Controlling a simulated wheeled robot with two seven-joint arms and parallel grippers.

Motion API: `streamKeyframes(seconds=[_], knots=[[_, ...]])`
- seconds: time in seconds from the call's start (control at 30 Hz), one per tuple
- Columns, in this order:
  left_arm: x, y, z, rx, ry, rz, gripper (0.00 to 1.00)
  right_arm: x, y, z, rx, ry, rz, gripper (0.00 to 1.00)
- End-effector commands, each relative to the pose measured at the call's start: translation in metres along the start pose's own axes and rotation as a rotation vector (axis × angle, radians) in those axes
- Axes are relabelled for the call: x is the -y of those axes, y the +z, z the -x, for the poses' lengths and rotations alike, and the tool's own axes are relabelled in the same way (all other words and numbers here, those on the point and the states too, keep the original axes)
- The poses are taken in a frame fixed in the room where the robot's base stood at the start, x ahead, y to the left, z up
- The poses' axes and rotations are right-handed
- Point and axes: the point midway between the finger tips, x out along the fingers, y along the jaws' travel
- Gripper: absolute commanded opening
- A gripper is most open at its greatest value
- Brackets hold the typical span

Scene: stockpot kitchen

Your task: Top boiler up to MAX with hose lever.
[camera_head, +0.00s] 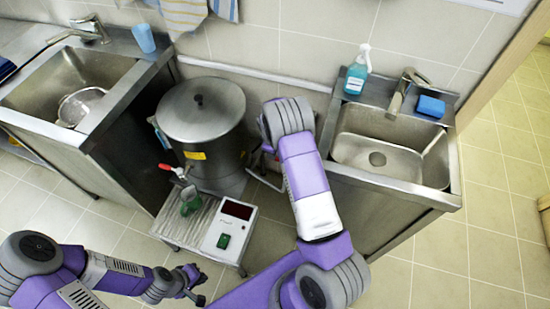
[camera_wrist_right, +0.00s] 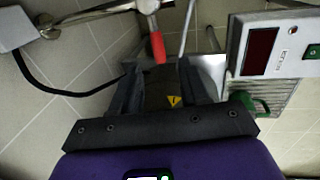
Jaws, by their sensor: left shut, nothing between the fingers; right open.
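No water level or MAX mark is readable. In the right wrist view, a red lever (camera_wrist_right: 158,47) on a metal fitting (camera_wrist_right: 147,6) lies just beyond my right gripper (camera_wrist_right: 158,68). That gripper is open, with the lever's lower end near its fingertips; contact cannot be told. My own arm hides this gripper in the head view. My left gripper (camera_head: 194,284) is shut and empty, low in front of the scale.
A green jug (camera_head: 190,200) stands under the tap on a slatted stand (camera_head: 175,232) beside a display panel (camera_head: 229,226). Sinks flank the boiler, left (camera_head: 40,92) and right (camera_head: 362,165). A dark cable (camera_wrist_right: 50,88) curves left of my right gripper. Floor at right is clear.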

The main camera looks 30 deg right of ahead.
Motion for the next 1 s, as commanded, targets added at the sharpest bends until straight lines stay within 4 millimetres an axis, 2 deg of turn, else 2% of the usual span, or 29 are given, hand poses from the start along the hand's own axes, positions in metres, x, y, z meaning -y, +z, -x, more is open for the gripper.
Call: streamKeyframes(seconds=[0.13,0.4,0.5,0.67,0.9,1.0], knots=[[0.002,0.000,-0.005,0.000,0.000,0.000,0.00,-0.003,0.001,-0.013,0.007,0.004,0.012,0.45],[0.007,-0.001,-0.019,0.000,0.000,0.000,0.00,-0.003,0.001,-0.056,0.004,0.004,0.009,0.45],[0.008,-0.001,-0.022,0.000,0.000,0.000,0.00,-0.003,0.000,-0.067,0.004,0.004,0.009,0.45],[0.009,-0.001,-0.024,0.000,0.000,0.000,0.00,-0.003,0.000,-0.074,0.003,0.004,0.009,0.45],[0.009,-0.001,-0.024,0.000,0.000,0.000,0.00,-0.003,0.000,-0.074,0.003,0.004,0.009,0.45],[0.009,-0.001,-0.024,0.000,0.000,0.000,0.00,-0.003,0.000,-0.074,0.003,0.004,0.009,0.30]])
